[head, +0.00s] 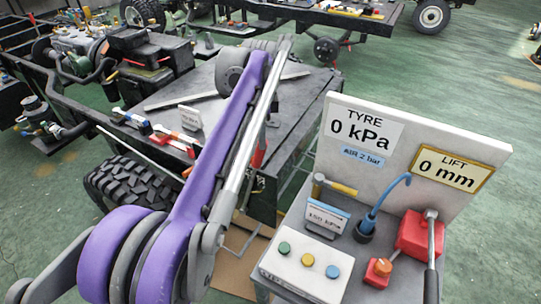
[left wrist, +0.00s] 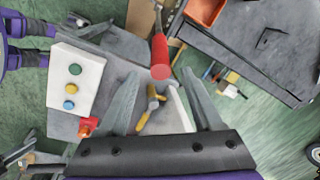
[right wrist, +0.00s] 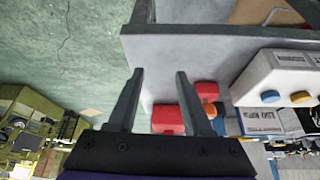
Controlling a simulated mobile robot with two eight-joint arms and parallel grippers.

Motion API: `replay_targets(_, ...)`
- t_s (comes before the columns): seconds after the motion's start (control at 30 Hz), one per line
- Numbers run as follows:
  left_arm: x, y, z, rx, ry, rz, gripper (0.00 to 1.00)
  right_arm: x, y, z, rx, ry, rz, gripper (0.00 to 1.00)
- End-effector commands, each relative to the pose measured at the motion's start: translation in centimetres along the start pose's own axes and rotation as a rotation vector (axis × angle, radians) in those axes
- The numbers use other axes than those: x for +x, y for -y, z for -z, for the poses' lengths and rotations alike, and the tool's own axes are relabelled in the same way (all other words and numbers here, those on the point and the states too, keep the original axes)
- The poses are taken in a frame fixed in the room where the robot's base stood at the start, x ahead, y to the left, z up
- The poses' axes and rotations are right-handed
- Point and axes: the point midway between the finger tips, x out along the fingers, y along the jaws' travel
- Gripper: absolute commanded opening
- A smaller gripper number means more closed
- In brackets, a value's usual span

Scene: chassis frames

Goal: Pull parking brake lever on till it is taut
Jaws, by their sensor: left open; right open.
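The red grip of what looks like the parking brake lever (head: 259,153) stands beside the dark chassis deck in the head view, partly hidden by my purple left arm. In the left wrist view the red grip (left wrist: 160,50) points toward the camera, with its round end between the fingertip lines of my open left gripper (left wrist: 160,76). I cannot tell whether the fingers touch it. My left fingers are hard to make out in the head view. My right gripper (right wrist: 159,73) is open and empty near the grey bench edge; it is out of the head view.
A tyre (head: 130,185) and the chassis deck (head: 200,95) lie left. Green floor (right wrist: 60,45) is clear.

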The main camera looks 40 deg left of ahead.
Motion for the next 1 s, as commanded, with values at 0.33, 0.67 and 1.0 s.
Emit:
replay_targets(0.33, 6.5, 0.0, 0.1, 0.001, -0.001, 0.001, 0.67, 0.6, 0.0, -0.5, 0.0, 0.004, 0.0, 0.5)
replay_targets(0.67, 9.8, 0.0, 0.1, 0.001, -0.001, 0.001, 0.67, 0.8, 0.0, -0.7, 0.0, 0.005, 0.0, 0.5)
replay_targets(1.0, 9.9, 0.0, 0.1, 0.001, -0.001, 0.001, 0.58, 0.8, 0.0, -0.7, 0.0, 0.005, 0.0, 0.5)
